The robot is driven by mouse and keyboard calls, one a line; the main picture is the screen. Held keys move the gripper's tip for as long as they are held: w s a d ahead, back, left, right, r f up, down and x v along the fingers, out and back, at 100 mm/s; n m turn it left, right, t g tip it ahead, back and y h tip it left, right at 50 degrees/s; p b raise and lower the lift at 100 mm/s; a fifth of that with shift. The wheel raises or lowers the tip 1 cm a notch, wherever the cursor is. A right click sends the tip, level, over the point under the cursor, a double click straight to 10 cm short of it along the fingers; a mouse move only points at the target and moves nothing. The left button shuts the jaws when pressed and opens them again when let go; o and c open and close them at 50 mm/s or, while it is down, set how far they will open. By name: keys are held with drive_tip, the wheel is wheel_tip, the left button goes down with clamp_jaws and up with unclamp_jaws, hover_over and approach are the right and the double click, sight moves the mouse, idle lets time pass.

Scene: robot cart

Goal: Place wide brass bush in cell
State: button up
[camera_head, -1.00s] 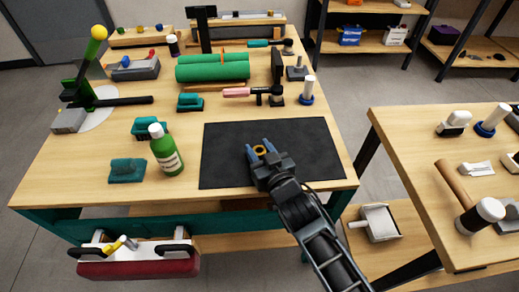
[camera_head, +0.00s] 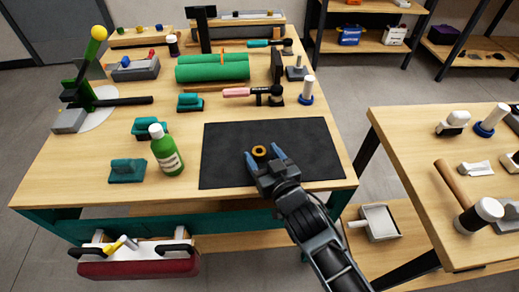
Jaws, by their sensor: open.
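A small brass-coloured ring, the bush (camera_head: 259,151), lies on the black mat (camera_head: 225,170) on the workbench. My gripper (camera_head: 265,157) is just in front of it, fingers apart, one fingertip to the left and one to the right. The ring shows beyond and between the fingertips, and nothing is held. Whether a finger touches it is too small to tell. A grey box (camera_head: 135,73) with small coloured pieces stands at the back left; I cannot tell whether it has the cell.
A green bottle (camera_head: 166,155) and teal blocks (camera_head: 127,170) stand left of the mat. A pink-handled tool (camera_head: 240,92) and a white-and-blue post (camera_head: 306,92) are behind it. A second table (camera_head: 410,150) is at right. The mat is otherwise clear.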

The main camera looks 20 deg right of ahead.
drive_tip(key=s+r, duration=0.1)
drive_tip(key=s, duration=0.8)
drive_tip(key=shift+s+r, duration=0.15)
drive_tip(key=shift+r, duration=0.1)
drive_tip(key=shift+s, duration=0.1)
drive_tip(key=s+d+r, duration=0.1)
drive_tip(key=s+r, duration=0.1)
drive_tip(key=s, duration=1.6)
drive_tip(key=s+d+r+g, duration=0.1)
drive_tip(key=s+d+r, duration=0.1)
drive_tip(key=s+r, duration=0.7)
drive_tip(key=v, duration=0.3)
drive_tip(key=shift+s+d, duration=0.3)
